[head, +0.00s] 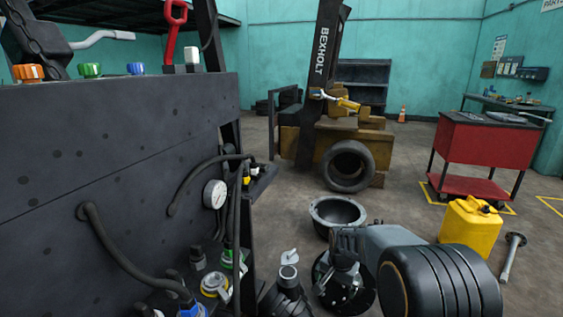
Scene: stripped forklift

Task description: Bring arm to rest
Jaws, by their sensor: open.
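My gripper (345,246) shows as dark, ribbed parts at the bottom centre of the head view, low over the floor. Its jaws are open, and I see nothing held between them. Its fingertips are hard to make out against the dark parts around them. My arm is folded close in at the bottom of the view, and part of it is cut off by the lower edge. The gripper overlaps the near side of a dark round basin (326,214) on the floor; I cannot tell whether they touch.
A yellow can (470,228) and a metal rod (512,256) are at right. A red cart (475,150) and stripped forklift (300,140) stand farther back. Open floor lies between.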

